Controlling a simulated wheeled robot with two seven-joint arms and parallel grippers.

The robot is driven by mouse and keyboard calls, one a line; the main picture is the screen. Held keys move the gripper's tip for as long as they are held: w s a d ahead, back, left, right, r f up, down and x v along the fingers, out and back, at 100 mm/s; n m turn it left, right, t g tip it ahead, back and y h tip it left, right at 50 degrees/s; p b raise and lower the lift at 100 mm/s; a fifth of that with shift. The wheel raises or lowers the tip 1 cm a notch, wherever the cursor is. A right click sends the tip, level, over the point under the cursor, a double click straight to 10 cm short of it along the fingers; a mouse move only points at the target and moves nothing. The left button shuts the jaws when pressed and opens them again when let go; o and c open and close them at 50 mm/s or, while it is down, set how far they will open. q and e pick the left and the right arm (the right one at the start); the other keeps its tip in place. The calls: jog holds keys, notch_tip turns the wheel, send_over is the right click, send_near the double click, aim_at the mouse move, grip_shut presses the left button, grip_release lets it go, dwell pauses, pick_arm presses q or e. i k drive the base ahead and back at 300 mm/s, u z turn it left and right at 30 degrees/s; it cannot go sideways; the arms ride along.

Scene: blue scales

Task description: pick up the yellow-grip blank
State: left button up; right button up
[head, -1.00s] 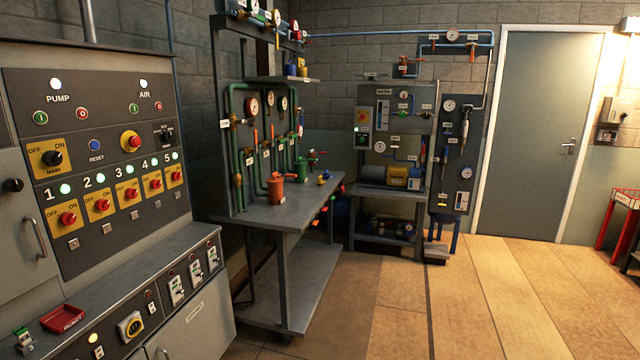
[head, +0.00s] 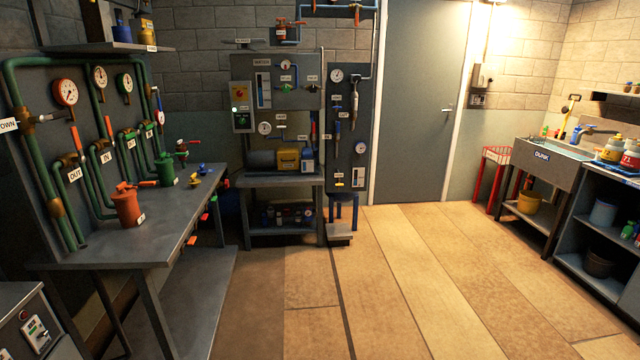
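I cannot tell for certain which thing is the yellow-grip blank. A small yellow piece (head: 193,183) lies on the grey workbench (head: 165,232) near its right edge, beside a small blue piece (head: 198,171). It is too small to make out its exact shape. Neither of my grippers is in the head view.
A red-brown can (head: 127,207) and a green can (head: 166,170) stand on the bench under green pipes with gauges. A pump stand (head: 281,181) is at the back. The wooden floor (head: 400,280) is clear. A sink (head: 548,160) and shelf unit (head: 605,230) stand right.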

aim_at(194, 183)
jog(key=z, duration=0.45)
jog(key=i, duration=4.45)
jog(key=u, duration=1.75)
jog(key=i, duration=1.1)
jog(key=u, duration=0.75)
